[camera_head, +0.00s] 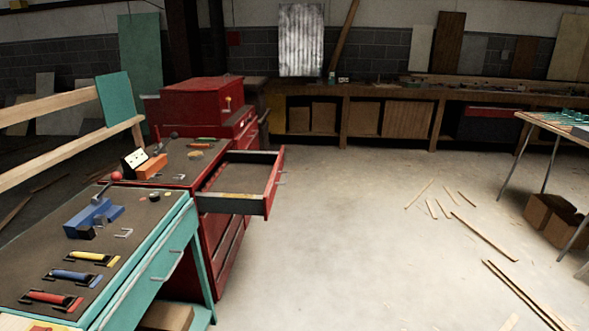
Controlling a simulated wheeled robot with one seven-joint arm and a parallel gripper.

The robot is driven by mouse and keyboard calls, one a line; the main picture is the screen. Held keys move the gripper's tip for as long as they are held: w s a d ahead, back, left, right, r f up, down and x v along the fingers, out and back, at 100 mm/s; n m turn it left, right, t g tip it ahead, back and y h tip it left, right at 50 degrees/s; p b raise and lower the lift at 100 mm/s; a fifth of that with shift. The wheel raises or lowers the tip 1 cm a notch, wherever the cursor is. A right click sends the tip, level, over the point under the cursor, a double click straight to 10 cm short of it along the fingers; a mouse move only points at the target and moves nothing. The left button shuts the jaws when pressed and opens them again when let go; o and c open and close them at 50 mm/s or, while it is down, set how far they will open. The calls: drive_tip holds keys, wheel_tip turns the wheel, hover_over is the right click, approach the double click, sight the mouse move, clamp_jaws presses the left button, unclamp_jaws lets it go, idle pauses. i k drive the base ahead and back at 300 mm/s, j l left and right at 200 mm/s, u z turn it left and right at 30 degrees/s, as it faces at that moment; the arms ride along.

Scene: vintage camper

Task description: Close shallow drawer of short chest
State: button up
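The short chest (226,250) is a red tool chest left of centre, with a dark top holding some tools. Its shallow top drawer (270,187) is pulled out to the right, over the floor. The drawer has a red front, grey sides and a dark, mostly bare inside. The lower drawers look shut. My gripper is not in view.
A teal workbench (150,285) with clamps and a blue vise (93,214) stands in the near left. A taller red chest (200,102) is behind. Concrete floor (350,240) is open right of the drawer. Wood strips (485,236) and a table (560,124) are at right.

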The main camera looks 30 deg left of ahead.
sight(244, 182)
drive_tip(key=i+l+u, duration=0.15)
drive_tip(key=i+u, duration=0.25)
drive_tip(key=i+l+u, duration=0.2)
drive_tip(key=u, duration=0.2)
drive_tip(key=i+l+u, duration=0.25)
drive_tip(key=l+u, duration=0.15)
drive_tip(key=i+l+u, duration=0.2)
drive_tip(key=l+u, duration=0.2)
drive_tip(key=i+l+u, duration=0.2)
drive_tip(key=l, duration=0.25)
drive_tip(key=i+j+z, duration=0.1)
drive_tip(key=i+j, duration=0.15)
drive_tip(key=i, duration=0.25)
drive_tip(key=i+j+z, duration=0.15)
drive_tip(key=i+j, duration=0.2)
drive_tip(key=i, duration=0.15)
drive_tip(key=i+j+z, duration=0.1)
drive_tip(key=i+j, duration=0.25)
drive_tip(key=i, duration=0.15)
